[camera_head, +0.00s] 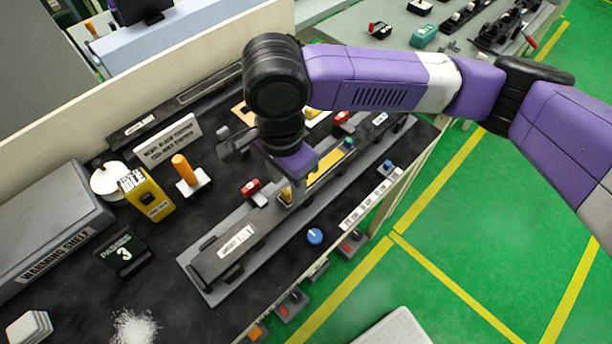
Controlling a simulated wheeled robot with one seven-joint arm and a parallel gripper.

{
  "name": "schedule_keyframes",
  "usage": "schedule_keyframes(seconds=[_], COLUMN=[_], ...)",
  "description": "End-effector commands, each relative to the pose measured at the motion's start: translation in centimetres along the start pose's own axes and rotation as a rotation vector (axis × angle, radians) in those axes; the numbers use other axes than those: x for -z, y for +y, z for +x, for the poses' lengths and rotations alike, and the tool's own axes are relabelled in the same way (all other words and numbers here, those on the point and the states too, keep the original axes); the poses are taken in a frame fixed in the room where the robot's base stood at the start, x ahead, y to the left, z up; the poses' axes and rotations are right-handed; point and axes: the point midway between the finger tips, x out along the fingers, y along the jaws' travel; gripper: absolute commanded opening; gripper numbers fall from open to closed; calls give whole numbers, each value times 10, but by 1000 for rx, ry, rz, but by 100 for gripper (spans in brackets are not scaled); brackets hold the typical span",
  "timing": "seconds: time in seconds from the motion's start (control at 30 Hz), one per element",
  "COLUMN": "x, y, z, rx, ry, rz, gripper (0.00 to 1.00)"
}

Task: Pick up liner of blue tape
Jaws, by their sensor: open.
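My gripper (287,194) points down over the long grey fixture (222,284) on the dark bench. It is open. The arm and wrist hide part of the fixture's middle. A small yellow piece shows close to the fingertips, and I cannot tell whether they touch it. I cannot make out a liner of blue tape for certain. A small blue round thing (315,236) lies on the bench in front of the fixture, to the right of the gripper. Another small blue piece (387,165) is farther right, near the bench's front edge.
The warming shelf (45,230) is at the far left. Green floor (450,265) is open on the right.

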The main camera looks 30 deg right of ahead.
Motion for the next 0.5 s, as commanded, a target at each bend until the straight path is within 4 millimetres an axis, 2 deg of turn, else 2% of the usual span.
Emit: schedule_keyframes(seconds=[0.13, 0.4, 0.5], x=[0, -1, -1], y=[0, -1, -1], z=[16, 19, 19], rx=[0, 2, 2], ry=[0, -1, -1], rz=[-1, -2, -1], gripper=[44, 44, 26])
